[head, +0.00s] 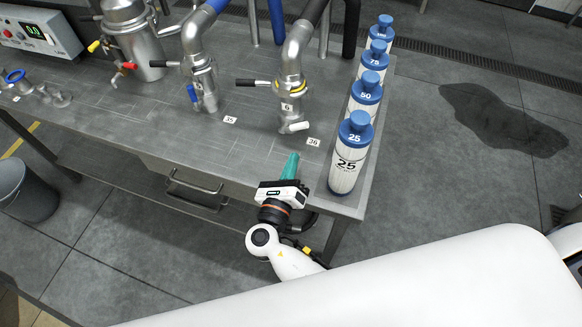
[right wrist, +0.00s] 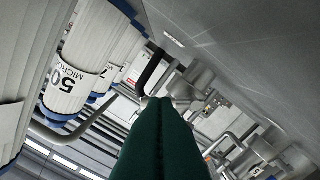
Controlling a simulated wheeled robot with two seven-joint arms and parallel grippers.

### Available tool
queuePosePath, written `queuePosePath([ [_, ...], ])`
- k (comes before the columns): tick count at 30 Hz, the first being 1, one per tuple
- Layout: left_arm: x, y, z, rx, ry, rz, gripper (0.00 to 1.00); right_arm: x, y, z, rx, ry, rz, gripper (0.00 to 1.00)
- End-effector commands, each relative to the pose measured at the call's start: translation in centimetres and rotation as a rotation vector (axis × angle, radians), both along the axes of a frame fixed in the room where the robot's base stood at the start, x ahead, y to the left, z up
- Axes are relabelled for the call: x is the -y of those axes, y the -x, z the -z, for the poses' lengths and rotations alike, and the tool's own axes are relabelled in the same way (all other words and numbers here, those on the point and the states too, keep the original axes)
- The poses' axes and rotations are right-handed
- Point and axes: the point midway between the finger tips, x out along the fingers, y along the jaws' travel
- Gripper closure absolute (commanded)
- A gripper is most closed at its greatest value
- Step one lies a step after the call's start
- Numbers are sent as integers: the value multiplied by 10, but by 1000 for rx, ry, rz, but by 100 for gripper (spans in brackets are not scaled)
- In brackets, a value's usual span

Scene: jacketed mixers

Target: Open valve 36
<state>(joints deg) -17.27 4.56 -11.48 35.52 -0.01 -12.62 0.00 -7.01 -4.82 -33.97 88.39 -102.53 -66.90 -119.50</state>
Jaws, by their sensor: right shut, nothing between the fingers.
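The valve assembly beside the 36 label (head: 313,142) is a steel pipe (head: 291,88) standing on the bench, with a yellow ring, a black-gripped lever (head: 253,83) pointing left and a short white lever (head: 296,127) low at the front. My right gripper (head: 293,157) is shut and empty, its teal fingers in front of the white lever and apart from it in the head view. In the right wrist view the shut dark green fingers (right wrist: 165,103) point toward steel pipework, and their tips hide part of it. My left gripper is not in view.
Several blue-capped white cartridges stand along the bench's right edge, the nearest marked 25 (head: 347,165), close right of my gripper. A similar valve with a blue lever (head: 194,94) stands left, by label 35 (head: 230,120). The metal bench (head: 130,125) between is mostly clear.

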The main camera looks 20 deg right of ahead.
Motion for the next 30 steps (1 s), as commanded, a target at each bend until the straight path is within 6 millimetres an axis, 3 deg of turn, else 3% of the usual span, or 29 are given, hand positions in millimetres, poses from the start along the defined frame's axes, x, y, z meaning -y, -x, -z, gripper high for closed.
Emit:
queuePosePath([
  [6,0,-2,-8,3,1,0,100,22,-35,-4,2,-1,-1,100],
  [12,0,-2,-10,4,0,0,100,33,-52,-3,-1,-3,-1,100],
  [30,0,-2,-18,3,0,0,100,41,-55,-6,-11,13,-1,100],
])
